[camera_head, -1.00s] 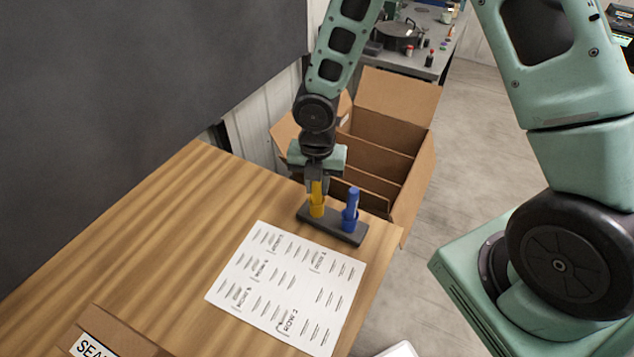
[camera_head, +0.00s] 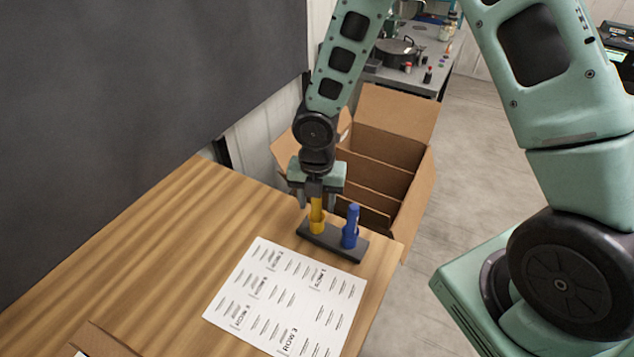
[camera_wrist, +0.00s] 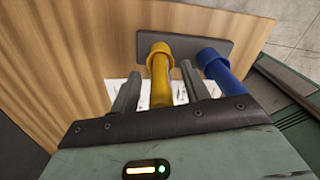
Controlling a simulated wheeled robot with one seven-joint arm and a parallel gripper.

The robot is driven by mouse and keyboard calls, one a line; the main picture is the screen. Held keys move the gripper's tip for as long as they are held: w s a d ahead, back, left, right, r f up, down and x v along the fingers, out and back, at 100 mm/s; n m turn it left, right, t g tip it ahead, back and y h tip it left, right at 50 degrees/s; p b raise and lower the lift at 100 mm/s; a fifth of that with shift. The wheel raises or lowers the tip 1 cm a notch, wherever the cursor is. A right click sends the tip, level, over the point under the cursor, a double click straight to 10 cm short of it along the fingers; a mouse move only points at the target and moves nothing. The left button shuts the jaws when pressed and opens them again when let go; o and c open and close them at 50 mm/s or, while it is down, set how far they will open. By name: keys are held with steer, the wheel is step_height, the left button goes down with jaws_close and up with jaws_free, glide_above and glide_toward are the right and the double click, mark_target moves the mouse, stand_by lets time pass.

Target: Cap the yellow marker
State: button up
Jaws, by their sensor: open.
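The yellow marker (camera_head: 316,213) stands upright in a dark holder block (camera_head: 340,246) near the table's far right corner. Its lower end sits in a wider yellow sleeve at the block; I cannot tell whether it is fully seated. In the wrist view the yellow marker (camera_wrist: 160,85) lies between my two fingers. My gripper (camera_head: 316,203) is open above the block, one finger on each side of the marker with visible gaps; the wrist view also shows my gripper (camera_wrist: 157,88). The marker's upper end is partly hidden by my gripper.
A blue marker (camera_head: 351,225) stands in the same block, close to the right of my gripper. A printed sheet (camera_head: 285,300) lies on the wooden table (camera_head: 180,250). An open cardboard box (camera_head: 395,150) stands beyond the table edge.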

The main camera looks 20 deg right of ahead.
step_height(320, 180, up, 17)
steer(key=p, duration=0.1)
steer(key=s+a+m+b, duration=0.2)
steer(key=s+a+m, duration=0.1)
steer(key=s+m, duration=0.7)
steer(key=s+a+f+m+b, duration=0.1)
steer(key=s+a+m+b, duration=0.1)
steer(key=s+m, duration=0.8)
steer(key=shift+a+m+y+b, duration=0.35)
steer(key=shift+a+m, duration=0.25)
steer(key=shift+a, duration=0.1)
steer(key=shift+f, duration=0.1)
